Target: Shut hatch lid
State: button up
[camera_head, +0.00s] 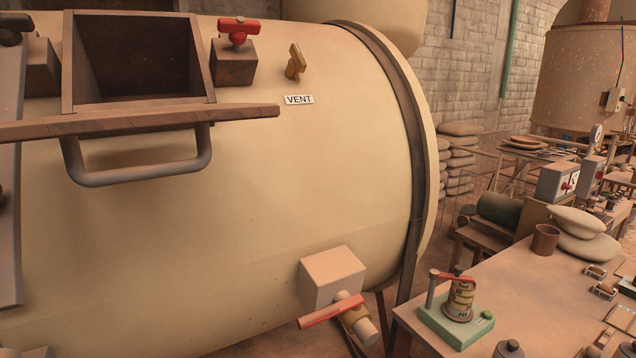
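The hatch is a square dark frame (68,60) on the upper left of the cream tank, and its opening shows a dark inside. The hatch lid (235,114) stands open; it is a flat brown panel seen almost edge-on, sticking out along the lower side of the opening. A grey U-shaped handle (140,177) hangs from the lid's underside, in front of the tank wall. The lid hides the lower rim of the opening. My gripper is not in view.
A red-handled valve (238,30) and a brass lever (296,62) by the VENT label (299,99) sit right of the hatch. A red-levered tap (333,310) juts from the tank low down. A cluttered workbench (545,300) stands at right.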

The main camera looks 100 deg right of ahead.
aim_at(66, 127)
jog(key=z, duration=2.05)
